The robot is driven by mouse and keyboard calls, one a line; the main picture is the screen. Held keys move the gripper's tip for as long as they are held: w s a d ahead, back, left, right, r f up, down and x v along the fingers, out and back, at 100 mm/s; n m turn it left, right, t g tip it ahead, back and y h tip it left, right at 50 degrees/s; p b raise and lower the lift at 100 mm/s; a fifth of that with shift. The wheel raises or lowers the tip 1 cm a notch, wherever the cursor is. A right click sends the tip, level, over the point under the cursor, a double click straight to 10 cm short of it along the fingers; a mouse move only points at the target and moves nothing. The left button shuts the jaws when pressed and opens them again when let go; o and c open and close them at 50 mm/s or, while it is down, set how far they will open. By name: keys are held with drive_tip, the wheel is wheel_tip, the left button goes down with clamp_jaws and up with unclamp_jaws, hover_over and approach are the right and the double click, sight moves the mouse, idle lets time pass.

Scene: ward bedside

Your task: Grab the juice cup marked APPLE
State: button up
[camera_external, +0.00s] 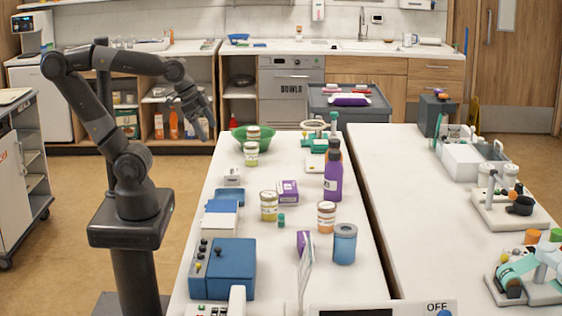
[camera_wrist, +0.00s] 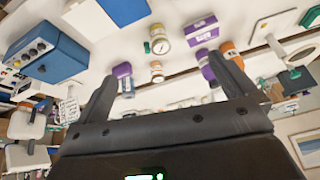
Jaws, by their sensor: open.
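Several small juice cups with pale lids stand on the white table; I cannot read which label says APPLE. One with a yellow-green band (camera_external: 268,206) stands mid-table, and one with an orange band (camera_external: 326,217) is right of it. A green-banded cup (camera_external: 251,154) stands in front of the green bowl, and another cup (camera_external: 253,134) shows at the bowl. My gripper (camera_external: 207,131) is open and empty, raised at the table's far left side. In the wrist view its spread fingers (camera_wrist: 160,70) have nothing held between them; pale-lidded cups (camera_wrist: 161,38) appear beyond.
A purple bottle (camera_external: 333,175), purple box (camera_external: 288,190) and blue canister (camera_external: 345,244) crowd the cups. A blue control box (camera_external: 222,268) is at the near left. The green bowl (camera_external: 239,135) is at the far end. Bare tabletop (camera_external: 290,150) lies between them.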

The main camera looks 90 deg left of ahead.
drive_tip(key=shift+s+f+n, duration=0.4)
drive_tip(key=shift+s+n, duration=0.3)
drive_tip(key=shift+n, duration=0.1)
drive_tip(key=c, duration=0.5)
drive_tip(key=shift+o, duration=0.2)
drive_tip(key=n+g, duration=0.1)
drive_tip(key=g, duration=0.4)
hover_over(269, 205)
drive_tip(key=a, duration=0.3)
drive_tip(key=f, duration=1.3)
drive_tip(key=shift+s+d+f, duration=0.1)
drive_tip(key=shift+s+f, duration=0.15)
drive_tip(key=shift+s, duration=0.05)
drive_tip(key=shift+w+d+f, duration=0.1)
drive_tip(key=shift+w+f, duration=0.25)
drive_tip(key=shift+f, duration=0.3)
drive_tip(key=shift+n, duration=0.3)
wheel_tip(269, 205, down, 10)
drive_tip(key=shift+s+f, duration=0.1)
drive_tip(key=shift+f, duration=0.15)
